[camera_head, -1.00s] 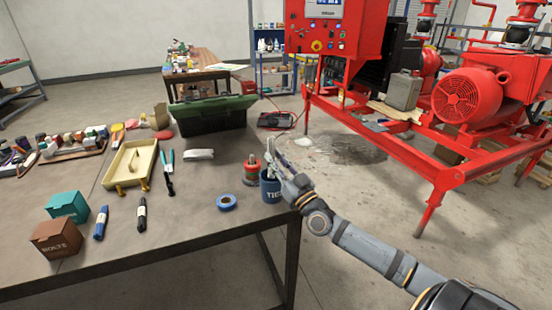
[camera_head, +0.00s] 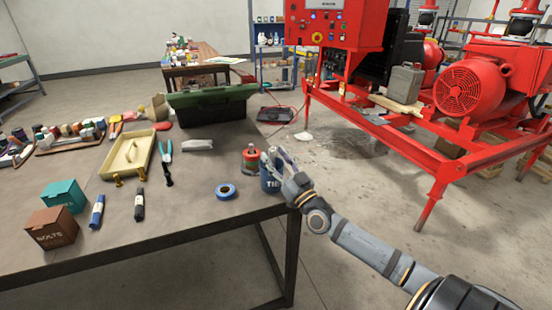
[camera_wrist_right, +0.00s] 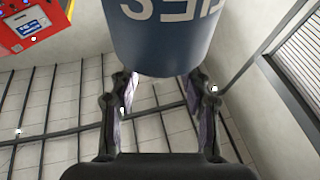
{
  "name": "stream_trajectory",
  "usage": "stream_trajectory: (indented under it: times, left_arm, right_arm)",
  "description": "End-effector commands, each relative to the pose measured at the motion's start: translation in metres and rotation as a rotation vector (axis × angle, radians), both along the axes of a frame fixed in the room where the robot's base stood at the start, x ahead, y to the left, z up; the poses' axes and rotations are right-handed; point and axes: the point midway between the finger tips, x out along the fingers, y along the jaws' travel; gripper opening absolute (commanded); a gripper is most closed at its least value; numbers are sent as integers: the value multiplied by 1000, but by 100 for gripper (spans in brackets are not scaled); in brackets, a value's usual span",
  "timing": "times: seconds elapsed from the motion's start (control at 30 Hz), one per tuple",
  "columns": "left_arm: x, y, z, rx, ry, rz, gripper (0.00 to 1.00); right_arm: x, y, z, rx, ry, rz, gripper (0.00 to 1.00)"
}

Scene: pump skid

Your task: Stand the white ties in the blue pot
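The blue pot (camera_head: 269,181), with pale lettering, stands upright at the table's right edge. My right gripper (camera_head: 275,156) is at the pot's rim, its fingers spread apart. In the right wrist view the pot (camera_wrist_right: 163,35) appears upside down beyond the open fingers (camera_wrist_right: 160,95), with nothing gripped between them. A narrow pale strip shows near the fingertips in the head view; I cannot tell whether it is a tie or a finger. The inside of the pot is hidden. A white bundle (camera_head: 198,145) lies on the table; its kind is unclear. My left gripper is not in view.
Blue tape (camera_head: 226,191), pliers (camera_head: 166,160), a cream tray (camera_head: 128,155) and a green toolbox (camera_head: 212,104) share the table (camera_head: 190,225). The red pump skid (camera_head: 400,140) stands to the right.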

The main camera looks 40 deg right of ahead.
Motion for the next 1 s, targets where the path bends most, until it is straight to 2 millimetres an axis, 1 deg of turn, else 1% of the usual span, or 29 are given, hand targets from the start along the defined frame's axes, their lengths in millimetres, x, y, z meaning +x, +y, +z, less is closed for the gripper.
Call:
stream_trajectory:
  times: [0.13,0.27,0.37,0.5,0.6,0.7,0.83,1.0]
  left_arm:
    - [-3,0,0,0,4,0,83]
    - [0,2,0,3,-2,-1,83]
    - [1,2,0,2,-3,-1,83]
    - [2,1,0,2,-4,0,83]
    - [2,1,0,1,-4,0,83]
    - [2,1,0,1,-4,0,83]
    - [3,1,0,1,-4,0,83]
    - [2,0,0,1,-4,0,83]
  right_arm:
    - [0,0,0,0,0,0,48]
    - [-4,0,-2,-1,1,1,48]
    - [-16,0,-9,-4,5,2,48]
    - [-40,0,-18,-6,6,3,48]
    - [-54,0,-24,-5,6,3,48]
    - [-63,-1,-28,-3,4,1,48]
    - [-69,-1,-29,0,0,1,48]
    - [-70,-1,-29,0,0,0,48]
